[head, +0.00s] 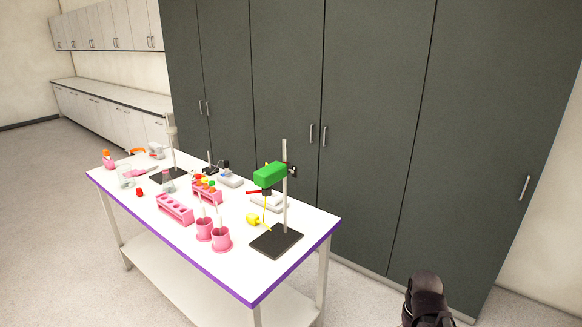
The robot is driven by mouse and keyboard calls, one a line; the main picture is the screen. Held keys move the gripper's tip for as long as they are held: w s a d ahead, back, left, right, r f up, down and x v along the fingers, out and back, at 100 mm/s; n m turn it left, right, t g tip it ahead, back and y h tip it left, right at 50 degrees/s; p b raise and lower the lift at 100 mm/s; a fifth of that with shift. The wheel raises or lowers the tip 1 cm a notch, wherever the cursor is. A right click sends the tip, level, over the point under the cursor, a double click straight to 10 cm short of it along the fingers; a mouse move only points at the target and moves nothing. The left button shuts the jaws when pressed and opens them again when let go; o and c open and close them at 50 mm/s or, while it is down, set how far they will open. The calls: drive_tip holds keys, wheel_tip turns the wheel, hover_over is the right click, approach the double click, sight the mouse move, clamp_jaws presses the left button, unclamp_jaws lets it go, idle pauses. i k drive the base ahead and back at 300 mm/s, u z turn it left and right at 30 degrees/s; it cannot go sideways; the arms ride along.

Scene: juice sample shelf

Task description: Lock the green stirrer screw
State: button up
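The green stirrer (269,175) is held on an upright metal rod (285,210) that rises from a black base plate (272,242) near the right end of the table. A small dark clamp or knob (293,171) shows at the right of the rod, level with the stirrer. I cannot tell which part is the screw or whether it is tight. Part of my arm shows at the bottom right edge, well apart from the table. Its fingertips cannot be made out.
The white table (255,290) with purple edge carries two pink racks (175,210) (207,192), two pink cups (204,229) (221,239), a yellow item (253,219) and another stand (168,176). Dark cabinets (370,130) stand behind. Floor is clear at the front left.

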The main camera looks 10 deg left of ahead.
sight(293, 170)
drive_tip(key=u, duration=0.05)
drive_tip(key=i, duration=0.95)
drive_tip(key=u, duration=0.4)
